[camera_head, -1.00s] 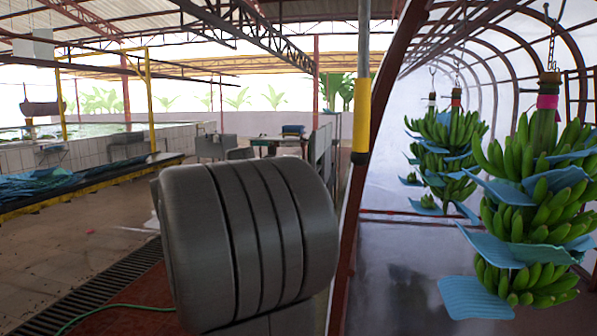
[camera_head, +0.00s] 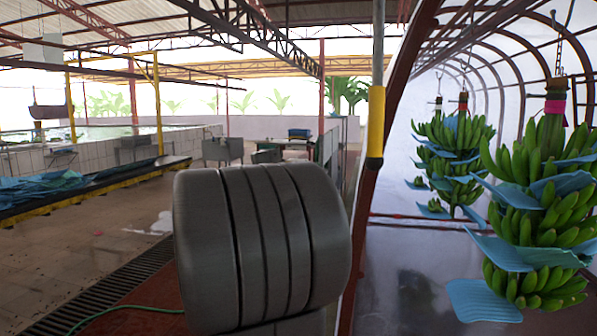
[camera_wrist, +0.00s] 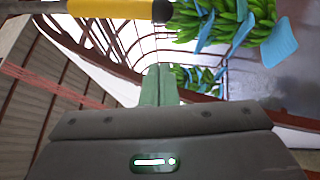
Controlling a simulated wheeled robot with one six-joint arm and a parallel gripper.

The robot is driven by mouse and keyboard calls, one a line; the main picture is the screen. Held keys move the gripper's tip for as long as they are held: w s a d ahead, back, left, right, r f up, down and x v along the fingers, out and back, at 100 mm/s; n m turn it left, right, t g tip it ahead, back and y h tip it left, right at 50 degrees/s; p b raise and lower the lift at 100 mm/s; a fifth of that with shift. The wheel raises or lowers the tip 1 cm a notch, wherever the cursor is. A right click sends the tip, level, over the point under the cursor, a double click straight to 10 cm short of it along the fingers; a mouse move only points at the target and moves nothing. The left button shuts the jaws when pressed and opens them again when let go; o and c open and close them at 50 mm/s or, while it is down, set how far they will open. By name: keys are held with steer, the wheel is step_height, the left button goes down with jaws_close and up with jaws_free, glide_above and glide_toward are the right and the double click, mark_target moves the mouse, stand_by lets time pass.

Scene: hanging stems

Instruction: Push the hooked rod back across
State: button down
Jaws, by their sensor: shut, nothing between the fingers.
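The hooked rod (camera_head: 376,120) hangs down right of centre in the head view, a grey shaft with a yellow sleeve and a dark lower end. Its hook is out of view. In the wrist view the yellow sleeve (camera_wrist: 105,8) lies along the top edge, with its dark end (camera_wrist: 162,11) near the middle. My gripper (camera_wrist: 158,70) shows there as two pale green fingers, shut together and empty. The fingertips appear below the rod's dark end in that picture, with a visible gap. In the head view my grey arm link hides the gripper.
Green banana bunches with blue sheets hang at the right, one nearer (camera_head: 535,200) and others behind (camera_head: 450,150). A dark red frame post (camera_head: 372,215) rises beside the rod. A blue-covered bench (camera_head: 90,190) stands left. Open floor (camera_head: 70,260) lies at lower left.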

steer(key=d+r+p, duration=0.1)
steer(key=d, duration=0.7)
steer(key=shift+d+r, duration=0.25)
steer(key=shift+d, duration=0.1)
steer(key=s+d+b, duration=0.3)
steer(key=d+b, duration=0.2)
steer(key=d, duration=0.7)
steer(key=shift+s+d, duration=0.35)
steer(key=shift+s, duration=0.05)
